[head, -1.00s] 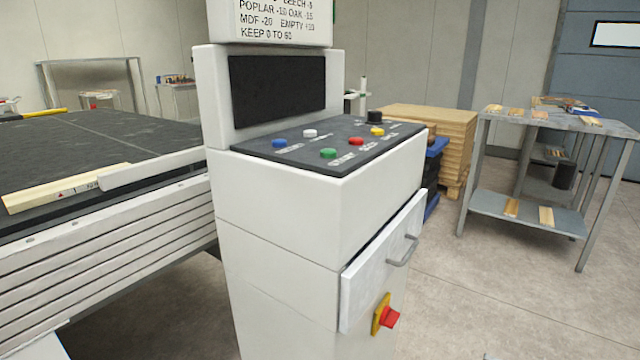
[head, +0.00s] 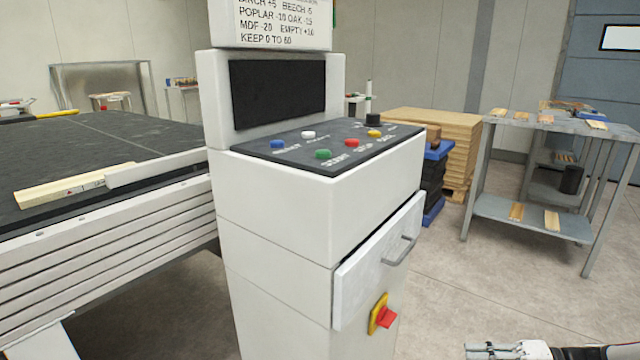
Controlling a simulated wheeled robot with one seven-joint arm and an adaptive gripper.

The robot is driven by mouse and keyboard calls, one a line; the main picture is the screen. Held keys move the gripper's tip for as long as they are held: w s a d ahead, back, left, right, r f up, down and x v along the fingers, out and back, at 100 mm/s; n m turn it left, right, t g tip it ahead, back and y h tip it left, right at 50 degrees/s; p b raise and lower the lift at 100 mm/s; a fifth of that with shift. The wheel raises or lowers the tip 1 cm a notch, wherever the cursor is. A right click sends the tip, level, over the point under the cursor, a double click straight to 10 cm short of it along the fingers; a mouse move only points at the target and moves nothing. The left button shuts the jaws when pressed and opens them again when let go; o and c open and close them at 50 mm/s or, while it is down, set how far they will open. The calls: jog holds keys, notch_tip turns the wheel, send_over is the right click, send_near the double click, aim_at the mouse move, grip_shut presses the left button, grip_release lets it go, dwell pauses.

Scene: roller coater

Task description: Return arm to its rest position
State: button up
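My gripper (head: 480,350) shows at the bottom right edge of the head view, pointing left, with part of my dark arm behind it. It is low, in front of and to the right of the white control cabinet (head: 270,220), and apart from it. The lower part of the gripper is cut off by the frame, so its opening is not clear. I see nothing held in the visible part.
The cabinet's drawer (head: 365,270) stands slightly open. Below it is a red emergency knob (head: 386,318). A dark conveyor bed (head: 120,140) with a wooden strip (head: 60,188) lies left. A metal table (head: 535,225) and stacked boards (head: 462,150) stand right. Floor between is clear.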

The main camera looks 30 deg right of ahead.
jog(key=w+a+r+n+g+h, duration=0.2)
jog(key=w+a+r+n+g, duration=0.15)
jog(key=a+r+g, duration=0.55)
jog(key=w+a+r+n+g+h, duration=0.3)
jog(key=w+a+r+g, duration=0.15)
jog(key=a+r, duration=0.8)
jog(key=s+a+r+n+h, duration=0.2)
jog(key=s+a+r+h, duration=0.2)
jog(key=s+a+r, duration=0.45)
jog(key=s+a+n+t+h, duration=0.2)
jog(key=s+a+t, duration=0.1)
jog(key=s+a, duration=0.35)
notch_tip(320, 180, up, 25)
jog(key=t+p, duration=0.3)
jog(key=p, duration=2)
jog(key=shift+s+d+p, duration=0.2)
jog(key=shift+d+p, duration=0.05)
jog(key=shift+p, duration=0.1)
jog(key=shift+r+t, duration=0.1)
jog(key=shift+t, duration=0.15)
